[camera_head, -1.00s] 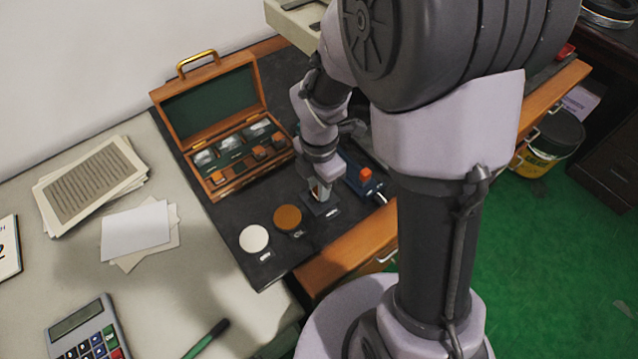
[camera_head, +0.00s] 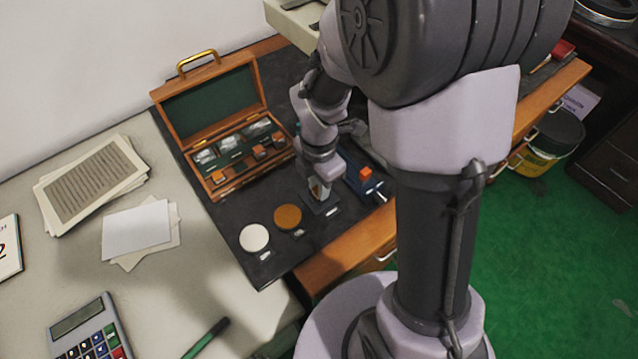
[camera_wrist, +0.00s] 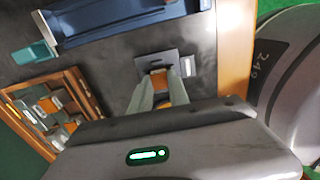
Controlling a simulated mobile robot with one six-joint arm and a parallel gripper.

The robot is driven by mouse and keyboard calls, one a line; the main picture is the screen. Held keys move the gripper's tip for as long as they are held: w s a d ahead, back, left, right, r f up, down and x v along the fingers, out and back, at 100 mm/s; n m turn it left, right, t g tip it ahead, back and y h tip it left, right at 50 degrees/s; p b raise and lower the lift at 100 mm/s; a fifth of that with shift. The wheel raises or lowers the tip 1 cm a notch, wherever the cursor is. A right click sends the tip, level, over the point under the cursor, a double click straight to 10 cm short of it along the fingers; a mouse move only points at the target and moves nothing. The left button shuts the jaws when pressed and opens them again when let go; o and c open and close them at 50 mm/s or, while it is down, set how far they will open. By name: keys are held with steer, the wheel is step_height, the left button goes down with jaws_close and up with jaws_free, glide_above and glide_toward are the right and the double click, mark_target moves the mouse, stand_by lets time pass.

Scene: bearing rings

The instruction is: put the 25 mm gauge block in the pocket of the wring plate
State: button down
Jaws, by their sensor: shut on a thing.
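My gripper (camera_head: 319,190) is low over the dark wring plate (camera_head: 331,207), which lies on the black mat. In the wrist view my gripper's fingers (camera_wrist: 160,91) are shut on the gauge block (camera_wrist: 159,80), which shows as an orange-brown piece between them. The wring plate (camera_wrist: 145,66) is a dark square behind the block there, with a small pale label beside it. The fingers hide most of the block and the pocket. I cannot tell whether the block is above the pocket or partly in it.
An open wooden case (camera_head: 232,170) with several blocks stands to the left. A white disc (camera_head: 254,238) and an orange-brown disc (camera_head: 288,217) lie left of the plate. A blue device (camera_head: 362,187) with an orange block stands close on the right.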

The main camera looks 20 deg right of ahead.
steer(key=shift+f, duration=0.2)
steer(key=c, duration=1.2)
jaws_free()
steer(key=shift+o, duration=0.2)
steer(key=shift+r, duration=0.1)
step_height(320, 180, up, 9)
steer(key=p, duration=0.8)
steer(key=shift+f, duration=0.3)
steer(key=s+a+r+m+t+y+b, duration=0.1)
steer(key=s+r+m, duration=0.5)
steer(key=m, duration=0.7)
steer(key=s+a+r+m+t+y+b, duration=0.1)
steer(key=s+a+r+m+t+b, duration=0.1)
steer(key=s+r+m, duration=0.4)
step_height(320, 180, up, 5)
steer(key=a+m+t, duration=0.1)
steer(key=m+t, duration=0.1)
steer(key=m, duration=0.5)
steer(key=shift+s+t+b, duration=0.3)
steer(key=shift+s+t, duration=0.1)
